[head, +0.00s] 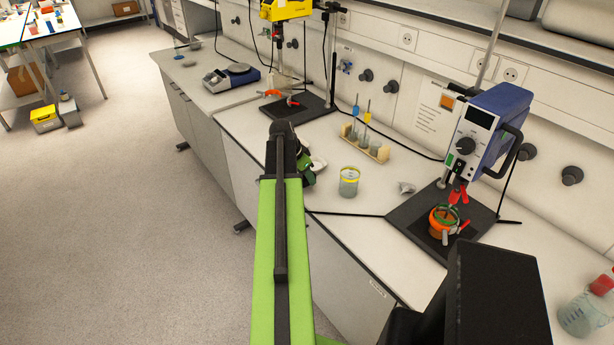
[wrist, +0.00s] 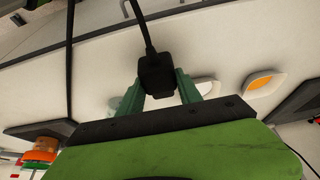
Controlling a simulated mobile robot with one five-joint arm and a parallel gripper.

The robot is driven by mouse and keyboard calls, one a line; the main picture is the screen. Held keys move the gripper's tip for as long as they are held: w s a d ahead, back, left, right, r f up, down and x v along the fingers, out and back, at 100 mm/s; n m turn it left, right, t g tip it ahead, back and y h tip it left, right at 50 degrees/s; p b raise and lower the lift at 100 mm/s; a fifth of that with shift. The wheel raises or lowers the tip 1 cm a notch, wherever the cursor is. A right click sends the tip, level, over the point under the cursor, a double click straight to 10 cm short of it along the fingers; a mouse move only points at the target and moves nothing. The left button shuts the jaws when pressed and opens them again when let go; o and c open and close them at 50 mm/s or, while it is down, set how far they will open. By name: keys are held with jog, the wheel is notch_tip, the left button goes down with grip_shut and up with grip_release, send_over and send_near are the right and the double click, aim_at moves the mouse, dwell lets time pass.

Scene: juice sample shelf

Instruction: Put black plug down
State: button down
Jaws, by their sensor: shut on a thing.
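The black plug (wrist: 156,74) is between the green fingers of my gripper (wrist: 160,88) in the wrist view, with its black cable running up and away. My gripper is shut on the plug. In the head view my gripper (head: 307,172) is partly hidden behind my arm, near the front edge of the white counter (head: 250,121). I cannot make out the plug itself there. A black cable (head: 346,213) lies across the counter, from beside my gripper to the stand base. I cannot tell whether the plug touches the counter.
A white dish (head: 319,163) lies close to my gripper. A beaker (head: 349,183) with a yellow rim stands to its right, with a test tube rack (head: 367,146) behind. A blue stirrer (head: 489,127) stands over an orange vessel (head: 441,222). Free counter lies around the beaker.

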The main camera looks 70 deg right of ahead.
notch_tip(320, 180, up, 3)
jog(key=shift+f+p, duration=0.2)
jog(key=shift+p, duration=0.55)
jog(key=s+a+r+p, duration=0.6)
jog(key=s+a, duration=0.2)
jog(key=s, duration=0.1)
jog(key=shift+r+p, duration=0.3)
